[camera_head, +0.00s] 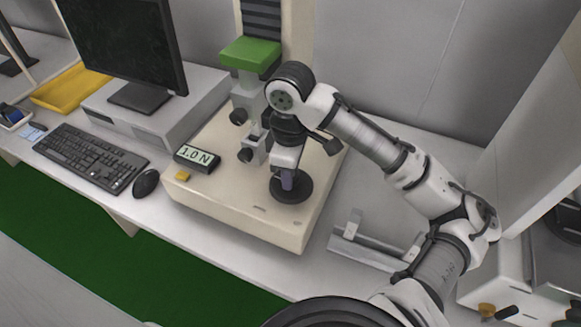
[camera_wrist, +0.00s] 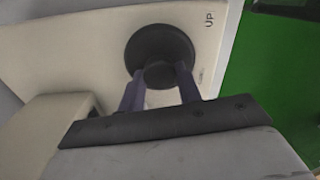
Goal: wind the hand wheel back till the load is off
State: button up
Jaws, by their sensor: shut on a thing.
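The black hand wheel (camera_head: 303,187) lies flat on top of the beige tester base (camera_head: 235,215), near its front right. In the wrist view, the wheel (camera_wrist: 148,42) is a dark round disc with a raised middle part. My gripper (camera_head: 288,180) points down at it from above. Its two purple-grey fingers (camera_wrist: 160,80) are closed on the raised middle part of the wheel. A small display (camera_head: 197,157) on the base reads 1.0 N. Clamps with black knobs (camera_head: 245,155) stand behind my wrist, which partly hides them.
A green crosshead (camera_head: 250,53) sits on the column above the clamps. A keyboard (camera_head: 90,157), mouse (camera_head: 146,183) and monitor (camera_head: 125,45) stand to the left. A metal bracket (camera_head: 370,245) lies right of the base, below my arm. "UP" (camera_wrist: 209,20) is printed beside the wheel.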

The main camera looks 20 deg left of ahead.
jog(key=shift+n, duration=0.3)
jog(key=o, duration=1)
notch_tip(320, 180, up, 14)
jog(key=shift+b, duration=0.3)
jog(key=shift+f, duration=0.1)
